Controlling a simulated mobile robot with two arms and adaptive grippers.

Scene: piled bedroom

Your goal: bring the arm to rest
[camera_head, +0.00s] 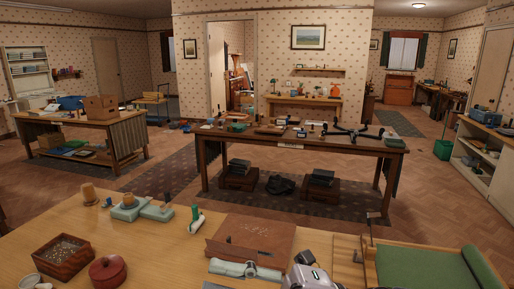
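Neither of my grippers can be made out in the head view. A wooden table (150,240) fills the near foreground. A grey and black object (308,277) is cut off by the bottom edge, right of centre; I cannot tell what it is. A pale grey rolled or tube-like item (244,269) lies just left of it. A brown box or case (255,243) sits behind them.
The near table also holds an open box of small pieces (64,255), a red round pot (108,271), pale green blocks (140,210) and a green-lined tray (425,266). A cluttered long table (300,143) stands beyond. Floor (160,172) is open at left.

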